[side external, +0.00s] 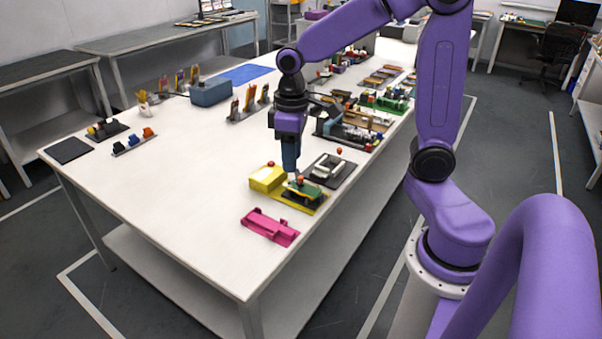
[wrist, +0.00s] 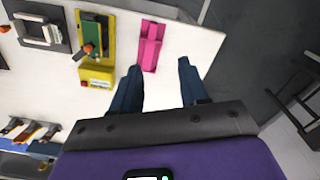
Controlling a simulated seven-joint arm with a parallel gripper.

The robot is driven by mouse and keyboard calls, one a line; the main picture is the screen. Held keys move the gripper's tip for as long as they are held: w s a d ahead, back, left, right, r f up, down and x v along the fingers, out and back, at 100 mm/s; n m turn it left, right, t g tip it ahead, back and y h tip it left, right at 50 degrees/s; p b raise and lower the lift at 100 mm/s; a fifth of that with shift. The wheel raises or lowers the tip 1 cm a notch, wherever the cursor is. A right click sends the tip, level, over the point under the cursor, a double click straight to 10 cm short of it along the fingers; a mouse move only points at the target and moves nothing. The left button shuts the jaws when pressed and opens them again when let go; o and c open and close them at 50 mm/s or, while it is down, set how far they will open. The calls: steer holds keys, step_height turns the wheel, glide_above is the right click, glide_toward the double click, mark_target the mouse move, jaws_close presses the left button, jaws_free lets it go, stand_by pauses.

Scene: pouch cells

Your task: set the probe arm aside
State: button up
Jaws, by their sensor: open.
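A yellow fixture (side external: 318,205) holds a green board (side external: 303,188) near the table's front edge; it also shows in the wrist view (wrist: 108,48). A dark piece with an orange end, which looks like the probe arm (wrist: 86,50), lies at the board's lower left in the wrist view. I cannot tell how it is attached. A pink holder (side external: 270,227) lies beside the fixture, with nothing seen in it; it also shows in the wrist view (wrist: 151,46). My gripper (side external: 292,172) is open and points down close by the fixture. In the wrist view its fingers (wrist: 160,66) are apart and empty.
A yellow box with a red button (side external: 266,178) adjoins the fixture. A grey plate with a white frame (side external: 332,168) lies behind it. Several fixtures crowd the table's right edge. A blue box (side external: 210,92) stands farther back. The white table's (side external: 190,190) left middle is clear.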

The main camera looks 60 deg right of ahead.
steer(key=w+d+m, duration=0.3)
steer(key=w+d, duration=0.3)
steer(key=d, duration=0.2)
steer(key=m, duration=0.3)
glide_toward(301, 177)
step_height(301, 177, down, 8)
steer(key=shift+w+f, duration=0.1)
steer(key=shift+f, duration=0.1)
jaws_close()
